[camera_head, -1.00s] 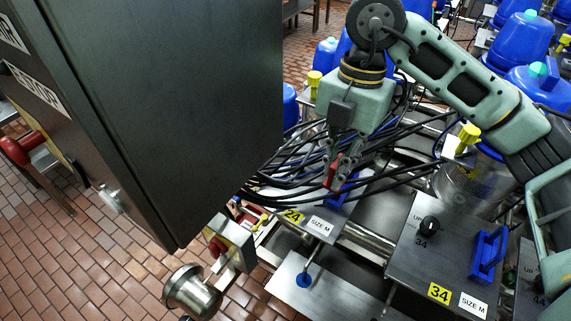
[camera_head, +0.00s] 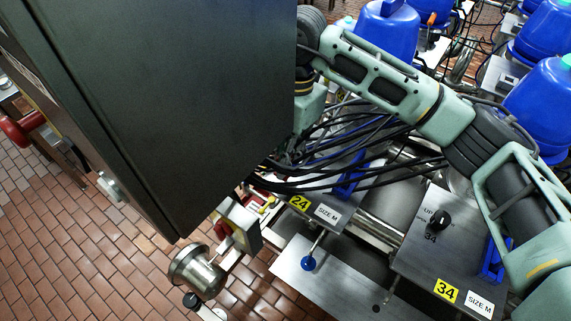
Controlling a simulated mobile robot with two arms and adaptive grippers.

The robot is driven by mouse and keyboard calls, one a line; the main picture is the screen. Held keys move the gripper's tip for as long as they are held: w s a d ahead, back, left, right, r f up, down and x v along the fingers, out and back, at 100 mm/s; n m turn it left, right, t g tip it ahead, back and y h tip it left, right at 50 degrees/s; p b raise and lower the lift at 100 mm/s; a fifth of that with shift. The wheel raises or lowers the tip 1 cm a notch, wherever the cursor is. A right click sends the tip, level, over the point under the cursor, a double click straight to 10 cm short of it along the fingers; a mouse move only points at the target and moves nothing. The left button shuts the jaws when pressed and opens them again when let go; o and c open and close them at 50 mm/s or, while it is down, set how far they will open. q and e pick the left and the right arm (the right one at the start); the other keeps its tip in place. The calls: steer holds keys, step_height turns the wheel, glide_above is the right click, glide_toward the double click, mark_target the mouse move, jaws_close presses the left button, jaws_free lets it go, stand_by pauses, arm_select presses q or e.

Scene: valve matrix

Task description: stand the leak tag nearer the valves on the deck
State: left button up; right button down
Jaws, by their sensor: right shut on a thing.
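My right arm comes in from the right, and its gripper (camera_head: 299,135) is at the dark cabinet's right edge, above the black cables. The cabinet hides much of the gripper, including most of its fingers. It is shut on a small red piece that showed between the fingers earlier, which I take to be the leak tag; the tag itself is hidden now. I cannot make out a second leak tag or clearly tell which surface is the deck. My left gripper is not in view.
A large dark cabinet (camera_head: 170,100) fills the upper left. Metal plates marked 24 (camera_head: 300,202) and 34 (camera_head: 446,290) carry blue handles (camera_head: 495,259). Black cables (camera_head: 370,165) cross the middle. Blue tanks (camera_head: 385,30) stand behind. A steel cup-shaped part (camera_head: 196,272) juts out below the cabinet.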

steer(key=f, duration=0.2)
steer(key=shift+s+f, duration=0.2)
steer(key=shift+f, duration=0.1)
steer(key=shift+w+f, duration=0.15)
steer(key=shift+f, duration=0.45)
steer(key=c, duration=2.1)
jaws_free()
steer(key=shift+r, duration=0.1)
steer(key=shift+o, duration=1.7)
steer(key=shift+r, duration=0.35)
steer(key=r+b, duration=0.1)
steer(key=r, duration=0.2)
steer(key=w+r+b, duration=0.1)
steer(key=r+b, duration=0.1)
steer(key=r, duration=0.2)
steer(key=d+r+b, duration=0.1)
steer(key=r+b, duration=0.1)
steer(key=r, duration=0.1)
steer(key=shift+w+r, duration=0.15)
steer(key=shift+r, duration=0.15)
steer(key=shift+r+b, duration=0.3)
steer(key=shift+r, duration=0.15)
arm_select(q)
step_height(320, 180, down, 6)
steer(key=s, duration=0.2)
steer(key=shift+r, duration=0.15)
